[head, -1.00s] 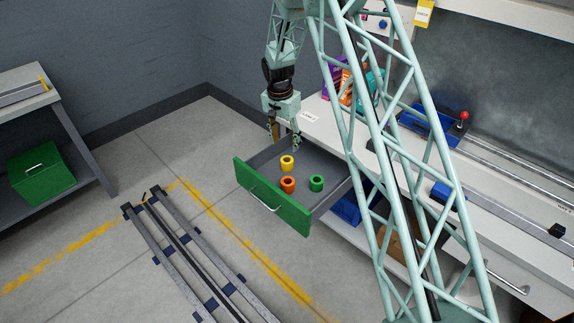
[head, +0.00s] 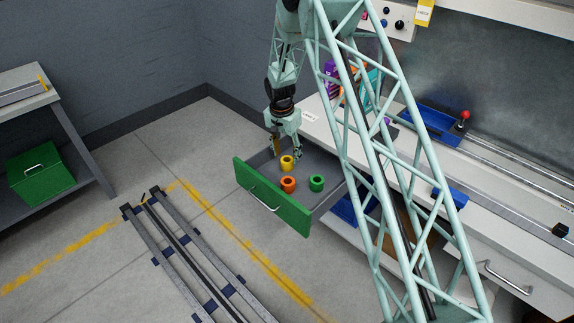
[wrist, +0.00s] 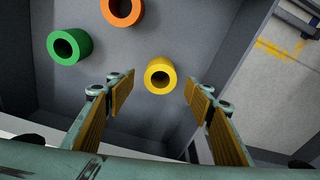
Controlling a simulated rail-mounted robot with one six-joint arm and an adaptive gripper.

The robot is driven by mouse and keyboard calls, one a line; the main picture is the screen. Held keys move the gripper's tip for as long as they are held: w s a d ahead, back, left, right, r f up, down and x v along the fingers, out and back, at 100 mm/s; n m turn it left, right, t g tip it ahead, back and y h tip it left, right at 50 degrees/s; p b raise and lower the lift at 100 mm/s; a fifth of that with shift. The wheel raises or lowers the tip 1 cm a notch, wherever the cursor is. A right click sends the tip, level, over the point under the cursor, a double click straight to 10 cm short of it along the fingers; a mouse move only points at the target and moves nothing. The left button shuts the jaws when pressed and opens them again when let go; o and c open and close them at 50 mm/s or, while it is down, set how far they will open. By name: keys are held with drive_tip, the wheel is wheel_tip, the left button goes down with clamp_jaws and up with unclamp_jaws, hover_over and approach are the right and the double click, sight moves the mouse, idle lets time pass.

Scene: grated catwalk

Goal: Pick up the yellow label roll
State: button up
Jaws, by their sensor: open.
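The yellow label roll (head: 287,163) stands upright in the open green-fronted drawer (head: 270,196), toward the drawer's left side. It also shows in the wrist view (wrist: 160,75), with its dark hole facing the camera. My gripper (head: 287,149) is open and empty, just above and behind the yellow roll. In the wrist view my gripper (wrist: 158,95) has its two fingers apart, left and right of the roll's near side, with clear gaps. An orange roll (head: 288,185) and a green roll (head: 317,183) stand in the same drawer. Neither is between the fingers.
The drawer's side wall (wrist: 222,75) is close to the right finger in the wrist view. The white workbench (head: 400,150) stands behind and right of the drawer. Floor rails (head: 190,255) lie in front left. A green box (head: 40,176) sits on the left shelf.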

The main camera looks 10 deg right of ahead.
drive_tip(key=shift+w+d+f+b, duration=0.1)
drive_tip(key=shift+f+b, duration=0.25)
drive_tip(key=shift+f, duration=0.95)
drive_tip(key=shift+w+d+f+b, duration=0.1)
drive_tip(key=shift+f+b, duration=0.25)
drive_tip(key=shift+f, duration=0.95)
drive_tip(key=shift+c, duration=0.5)
drive_tip(key=c, duration=0.8)
